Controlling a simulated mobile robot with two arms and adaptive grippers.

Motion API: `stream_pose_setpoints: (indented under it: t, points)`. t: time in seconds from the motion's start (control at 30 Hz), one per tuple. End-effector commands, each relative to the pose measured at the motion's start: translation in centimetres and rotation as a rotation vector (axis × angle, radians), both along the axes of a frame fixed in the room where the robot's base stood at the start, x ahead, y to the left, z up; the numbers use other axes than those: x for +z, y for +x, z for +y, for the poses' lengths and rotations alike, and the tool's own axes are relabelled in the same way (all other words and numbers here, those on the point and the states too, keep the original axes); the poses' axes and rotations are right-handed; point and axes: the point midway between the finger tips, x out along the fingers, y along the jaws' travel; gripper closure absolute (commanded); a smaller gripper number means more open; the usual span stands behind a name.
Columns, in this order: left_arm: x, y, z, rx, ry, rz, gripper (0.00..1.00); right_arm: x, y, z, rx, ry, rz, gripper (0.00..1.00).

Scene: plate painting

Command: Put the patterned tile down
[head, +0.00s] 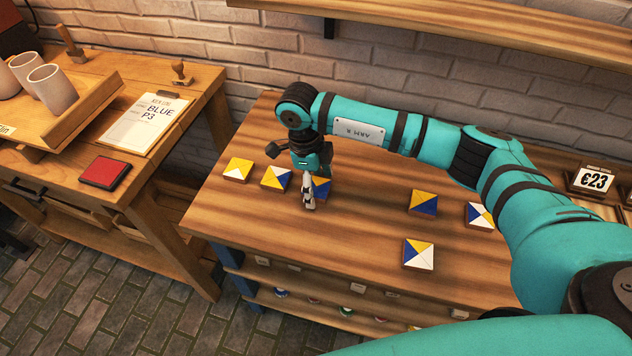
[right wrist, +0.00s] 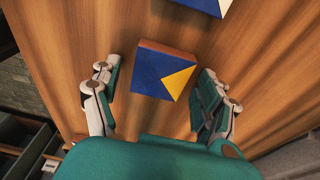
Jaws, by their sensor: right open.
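A blue and yellow patterned tile (right wrist: 160,77) lies on the wooden table between the fingers of my right gripper (right wrist: 160,98) in the right wrist view. In the head view, this tile (head: 323,187) is partly hidden behind the gripper (head: 308,200). The right gripper is open, with wood showing on both sides of the tile. More tiles lie on the table: a yellow and white one (head: 238,169) and a yellow, white and blue one (head: 276,178) to the left, and others (head: 423,202), (head: 418,254), (head: 479,215) to the right. My left gripper is not in view.
A wooden bench on the left holds a tray with mugs (head: 52,90), a clipboard (head: 145,122), a red ink pad (head: 105,172) and a stamp (head: 181,72). Bare table lies between the tile groups.

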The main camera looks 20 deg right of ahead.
Motion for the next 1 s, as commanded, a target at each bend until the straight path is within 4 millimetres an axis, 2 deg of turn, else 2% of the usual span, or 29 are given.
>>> stream_pose_setpoints:
  t: [0.17, 0.27, 0.5, 0.7, 0.83, 1.0]
  points:
    - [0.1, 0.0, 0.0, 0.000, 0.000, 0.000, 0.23, 0.8, 0.1, 0.1, 0.000, 0.001, -0.003, 0.23]
    - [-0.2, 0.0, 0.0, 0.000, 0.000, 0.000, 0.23, 2.3, 0.3, 0.3, 0.002, 0.002, -0.006, 0.23]
    - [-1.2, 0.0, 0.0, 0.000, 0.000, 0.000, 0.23, 7.5, 0.8, 0.9, 0.002, 0.001, -0.006, 0.23]
    - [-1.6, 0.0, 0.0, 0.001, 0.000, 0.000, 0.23, 10.8, 1.0, 1.4, 0.000, 0.001, -0.004, 0.23]
    - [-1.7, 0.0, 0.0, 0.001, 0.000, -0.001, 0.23, 11.9, 1.0, 1.5, 0.001, 0.000, -0.001, 0.23]
    - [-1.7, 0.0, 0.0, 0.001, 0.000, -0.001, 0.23, 12.2, 1.0, 1.5, 0.000, 0.000, 0.000, 0.23]
